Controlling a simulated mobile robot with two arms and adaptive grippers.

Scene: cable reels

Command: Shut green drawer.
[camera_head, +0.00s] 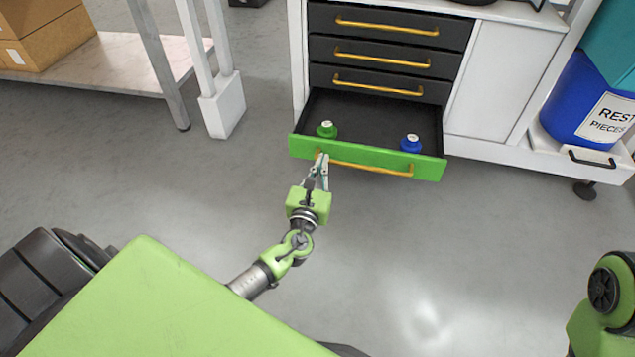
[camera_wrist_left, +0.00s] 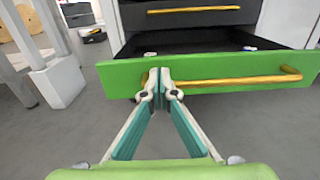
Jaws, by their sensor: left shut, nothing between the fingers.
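The green drawer (camera_head: 367,161) is the lowest of the cabinet and stands pulled out, its black inside showing from above. A green reel (camera_head: 327,130) and a blue reel (camera_head: 410,143) stand in it. A yellow bar handle (camera_head: 380,168) runs along its green front. My left gripper (camera_head: 322,160) is shut and empty, its fingertips at the drawer front near the handle's left end. In the left wrist view the fingertips (camera_wrist_left: 161,80) overlap the green front (camera_wrist_left: 122,78); whether they touch it I cannot tell. My right gripper does not show.
Several dark drawers with yellow handles (camera_head: 388,25) above are shut. A white cabinet door (camera_head: 505,80) and a blue bin (camera_head: 582,95) stand to the right. A table leg (camera_head: 160,70) and a white post (camera_head: 222,105) stand left. The floor before the drawer is clear.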

